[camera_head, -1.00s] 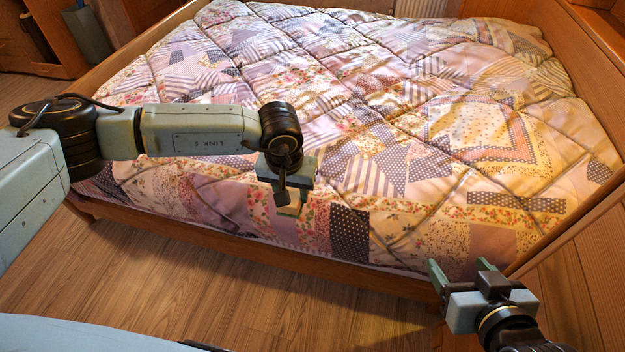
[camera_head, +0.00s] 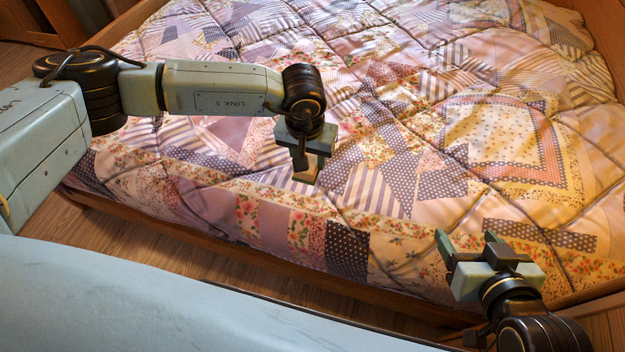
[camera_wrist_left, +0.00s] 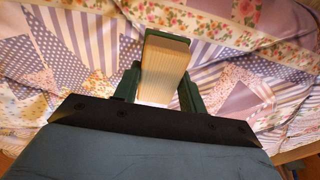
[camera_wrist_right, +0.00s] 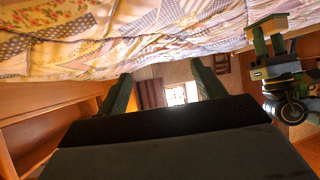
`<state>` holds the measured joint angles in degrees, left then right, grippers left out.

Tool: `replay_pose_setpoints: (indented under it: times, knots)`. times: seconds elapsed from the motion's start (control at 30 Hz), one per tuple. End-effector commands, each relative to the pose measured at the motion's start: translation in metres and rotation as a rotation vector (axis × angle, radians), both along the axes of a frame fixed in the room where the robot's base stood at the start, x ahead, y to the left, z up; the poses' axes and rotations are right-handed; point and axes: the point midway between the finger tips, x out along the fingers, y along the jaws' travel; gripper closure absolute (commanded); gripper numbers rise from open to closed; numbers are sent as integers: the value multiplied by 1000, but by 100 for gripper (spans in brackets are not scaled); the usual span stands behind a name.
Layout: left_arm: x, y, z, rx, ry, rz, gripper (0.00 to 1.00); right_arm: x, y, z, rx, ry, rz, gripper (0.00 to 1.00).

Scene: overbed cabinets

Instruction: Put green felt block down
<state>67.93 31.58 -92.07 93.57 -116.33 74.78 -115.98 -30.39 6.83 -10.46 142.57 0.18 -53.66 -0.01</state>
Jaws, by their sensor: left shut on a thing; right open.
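My left gripper (camera_head: 304,160) is shut on a small block (camera_head: 307,173) over the near part of the bed. The block also shows in the left wrist view (camera_wrist_left: 166,62), between the two green fingers. My right gripper (camera_head: 468,246) is open and empty, near the bed's front edge at the right. Its spread fingers also show in the right wrist view (camera_wrist_right: 163,88).
The quilt covers the whole bed, with quilted folds and no loose objects seen on it. A wooden bed rail (camera_head: 225,255) runs along the near side. Wood floor (camera_head: 190,262) shows in front of it. The quilt around the block is clear.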

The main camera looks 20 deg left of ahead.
Motion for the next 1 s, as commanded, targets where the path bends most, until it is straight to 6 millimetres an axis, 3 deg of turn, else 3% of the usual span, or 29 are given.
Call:
replay_pose_setpoints:
  times: [0.33,0.7,1.0]
  knots:
    - [0,0,-7,0,1,0,90,5,3,6,14,-51,5,32]
    - [0,0,-51,0,0,0,90,30,22,66,120,-432,34,32]
    - [0,0,-64,0,1,0,90,31,27,89,159,-564,43,32]
